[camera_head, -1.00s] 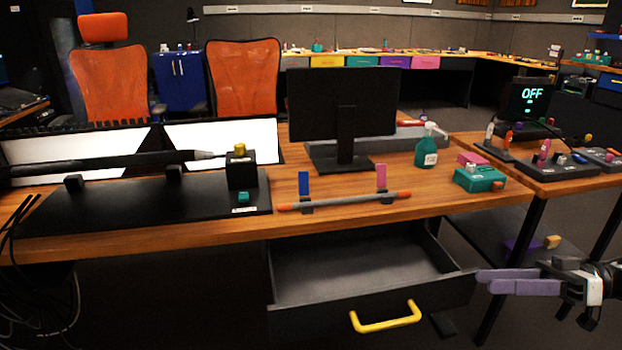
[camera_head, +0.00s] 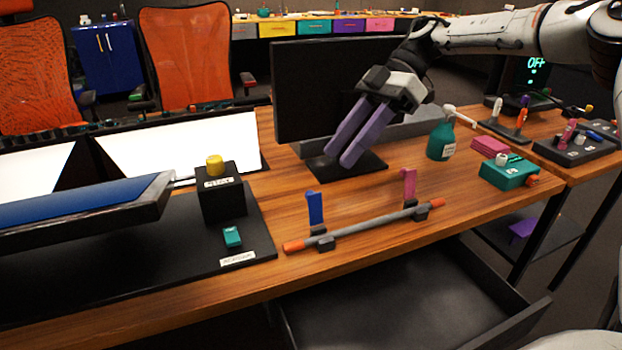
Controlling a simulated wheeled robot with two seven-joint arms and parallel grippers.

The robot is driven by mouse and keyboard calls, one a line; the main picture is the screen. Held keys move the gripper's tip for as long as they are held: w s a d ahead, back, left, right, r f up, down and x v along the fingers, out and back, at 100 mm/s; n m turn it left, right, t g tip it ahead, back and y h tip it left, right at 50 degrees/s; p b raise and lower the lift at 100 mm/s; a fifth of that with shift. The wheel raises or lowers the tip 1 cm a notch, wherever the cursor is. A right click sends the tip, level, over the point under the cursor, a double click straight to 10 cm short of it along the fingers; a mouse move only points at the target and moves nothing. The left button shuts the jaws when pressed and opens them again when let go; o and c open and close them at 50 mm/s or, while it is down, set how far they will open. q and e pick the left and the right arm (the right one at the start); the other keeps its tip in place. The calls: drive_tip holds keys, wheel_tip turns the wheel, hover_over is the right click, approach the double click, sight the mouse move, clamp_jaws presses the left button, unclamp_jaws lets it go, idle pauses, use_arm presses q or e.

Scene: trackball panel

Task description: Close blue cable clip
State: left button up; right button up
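The blue cable clip (camera_head: 315,208) stands upright on the desk with its flap raised, at the left part of a grey rod with orange ends (camera_head: 370,225). A pink clip (camera_head: 409,186) stands upright farther right along the same rod. The rod rests in the dark bases of both clips. My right gripper (camera_head: 338,150) has purple fingers and hangs above the desk in front of the monitor, up and to the right of the blue clip, touching neither clip. Its fingers are slightly apart with nothing between them. My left gripper is not in view.
A black monitor (camera_head: 302,92) stands behind the clips. A black box with a yellow button (camera_head: 215,166) and a teal switch (camera_head: 232,237) are at left. A green spray bottle (camera_head: 440,140) and a teal box (camera_head: 508,172) are at right. An open drawer (camera_head: 400,310) juts out below.

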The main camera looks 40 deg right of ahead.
sight(311, 192)
drive_tip(key=b+x, duration=0.2)
drive_tip(key=x, duration=0.6)
drive_tip(key=shift+s+f, duration=0.1)
drive_tip(key=c, duration=1)
